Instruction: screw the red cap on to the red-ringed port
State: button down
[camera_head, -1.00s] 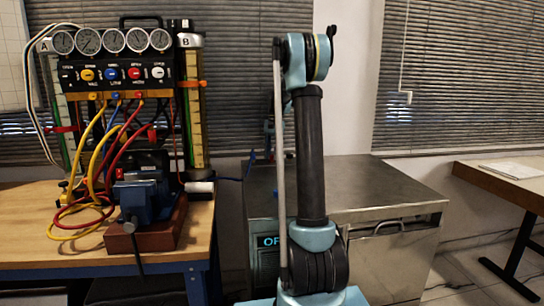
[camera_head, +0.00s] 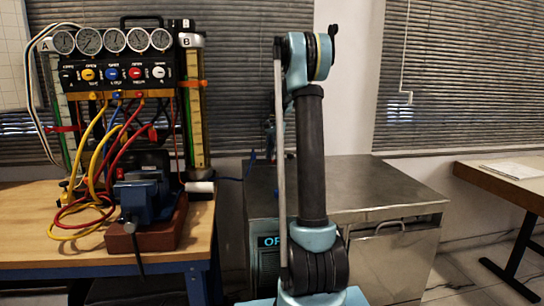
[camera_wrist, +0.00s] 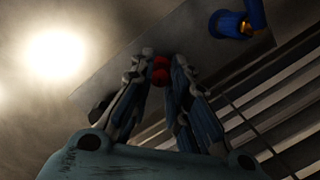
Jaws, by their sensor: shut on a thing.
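In the wrist view my gripper (camera_wrist: 160,76) is shut on a small red thing, which looks like the red cap (camera_wrist: 160,64). The cap sits between the fingertips, and its far side is hard to make out in the dim light. In the head view my gripper is not clearly visible behind my own arm. I cannot pick out a red-ringed port in any view.
A blue fitting with a brass end (camera_wrist: 232,24) shows at the upper right of the wrist view. In the head view a gauge panel (camera_head: 115,75) with hoses stands behind a blue vise (camera_head: 145,200) on a wooden bench (camera_head: 40,262). A steel cabinet (camera_head: 375,186) stands right of it.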

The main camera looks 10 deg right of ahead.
jog(key=shift+s+d+m, duration=0.1)
jog(key=shift+d+m, duration=0.1)
jog(key=shift+m, duration=0.9)
jog(key=shift+m, duration=0.8)
jog(key=shift+m+t, duration=0.5)
jog(key=shift+m, duration=1.4)
jog(key=c, duration=1.2)
grip_release()
jog(key=shift+a, duration=0.1)
jog(key=shift+o, duration=0.2)
